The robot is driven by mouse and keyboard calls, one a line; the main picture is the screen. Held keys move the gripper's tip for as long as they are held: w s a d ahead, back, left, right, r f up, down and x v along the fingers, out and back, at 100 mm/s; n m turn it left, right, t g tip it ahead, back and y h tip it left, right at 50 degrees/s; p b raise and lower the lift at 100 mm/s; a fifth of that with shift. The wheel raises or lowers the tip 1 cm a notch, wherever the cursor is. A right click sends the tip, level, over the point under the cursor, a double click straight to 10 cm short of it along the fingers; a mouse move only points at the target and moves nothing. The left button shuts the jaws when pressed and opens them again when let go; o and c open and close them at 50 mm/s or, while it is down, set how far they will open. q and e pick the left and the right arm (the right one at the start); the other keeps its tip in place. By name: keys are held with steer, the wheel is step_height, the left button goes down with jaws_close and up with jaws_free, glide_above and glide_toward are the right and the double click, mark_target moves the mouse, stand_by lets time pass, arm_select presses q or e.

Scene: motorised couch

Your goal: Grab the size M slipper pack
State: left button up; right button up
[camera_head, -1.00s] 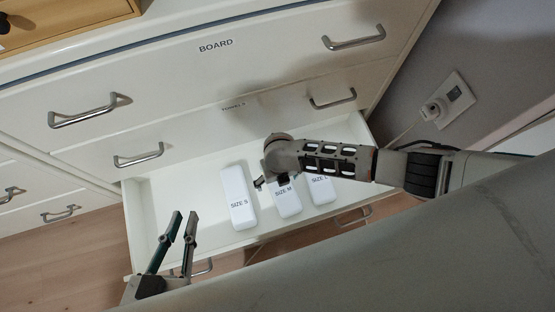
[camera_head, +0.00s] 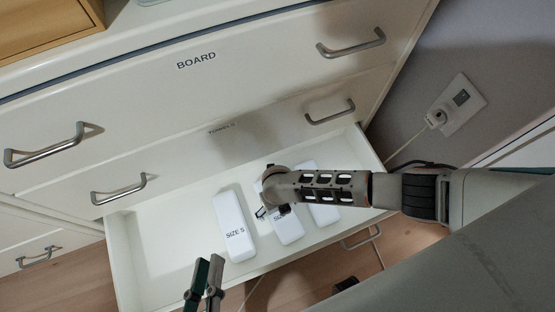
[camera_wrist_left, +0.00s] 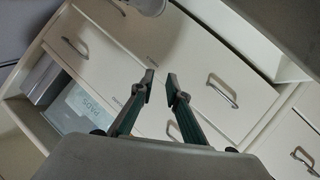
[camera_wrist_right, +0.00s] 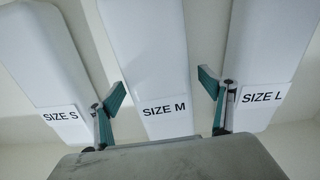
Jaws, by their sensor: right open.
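The white size M slipper pack (camera_head: 287,227) lies in the open drawer (camera_head: 165,235), its label partly hidden by my right gripper in the head view. In the right wrist view, the size M pack (camera_wrist_right: 150,50) lies between the spread fingers of my right gripper (camera_wrist_right: 162,90). That gripper is open, one finger towards each side of the pack; I cannot tell if they touch it. My left gripper (camera_head: 208,268) is at the drawer's front left, empty. In the left wrist view its fingertips (camera_wrist_left: 160,87) stand apart.
The size S pack (camera_head: 234,225) lies left of size M, and the size L pack (camera_wrist_right: 265,60) right of it, with narrow gaps. The drawer's left part is bare. Closed drawers with metal handles (camera_head: 352,43) rise behind. A wall socket (camera_head: 459,104) is at right.

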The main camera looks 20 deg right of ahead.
steer(key=shift+r, duration=0.1)
steer(key=c, duration=1.3)
